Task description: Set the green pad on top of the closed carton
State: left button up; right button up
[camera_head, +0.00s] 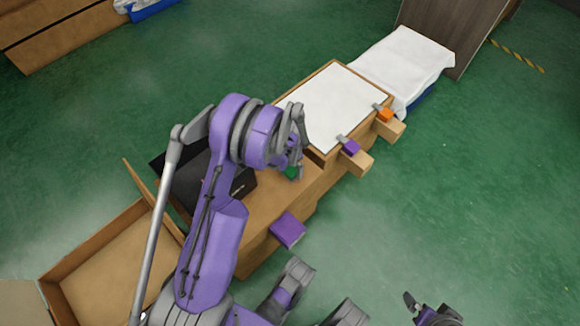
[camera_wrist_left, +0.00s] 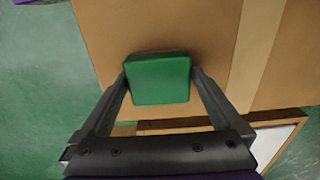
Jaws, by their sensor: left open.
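The green pad (camera_wrist_left: 158,80) shows in the left wrist view over the brown top of the closed carton (camera_wrist_left: 215,40), to the left of its pale tape strip. My left gripper (camera_wrist_left: 160,74) is open, with one finger on each side of the pad. I cannot tell whether the fingers touch it, or whether its underside meets the carton. In the head view the pad (camera_head: 291,172) is a small green patch, mostly hidden by my left arm. The carton top (camera_head: 262,203) shows beside the arm. My right gripper (camera_head: 432,314) is low at the right, away from the carton.
A white-topped wooden box (camera_head: 330,105) stands behind the carton, with purple (camera_head: 351,147) and orange (camera_head: 385,114) blocks on its side. A purple block (camera_head: 287,230) is at the carton's near side. A black box (camera_head: 185,180) and an open carton (camera_head: 115,265) are left. Green floor is clear at right.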

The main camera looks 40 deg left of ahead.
pick_arm(q)
notch_tip(320, 180, up, 12)
jog(key=p, duration=0.3)
jog(key=s+d+r+t, duration=0.2)
jog(key=s+d+r, duration=0.5)
jog(key=d+r, duration=0.4)
jog(key=s+d+r+t, duration=0.1)
jog(key=s+d+r, duration=0.1)
jog(key=s, duration=0.4)
jog(key=s+d+r+n+t, duration=0.1)
jog(key=s+d+r, duration=0.1)
jog(key=s+d, duration=0.2)
jog(key=shift+s+d+t, duration=0.2)
jog(key=shift+s+t, duration=0.1)
jog(key=shift+s, duration=0.55)
pick_arm(e)
jog(key=r, duration=0.3)
jog(key=shift+s+r, duration=0.2)
jog(key=shift+r, duration=0.1)
pick_arm(q)
notch_tip(320, 180, up, 20)
jog(key=w+p, duration=0.1)
jog(key=p, duration=1.6)
jog(key=shift+w+t, duration=0.3)
jog(key=shift+t, duration=0.1)
pick_arm(e)
notch_tip(320, 180, up, 20)
jog(key=w+t, duration=0.1)
jog(key=shift+w, duration=0.3)
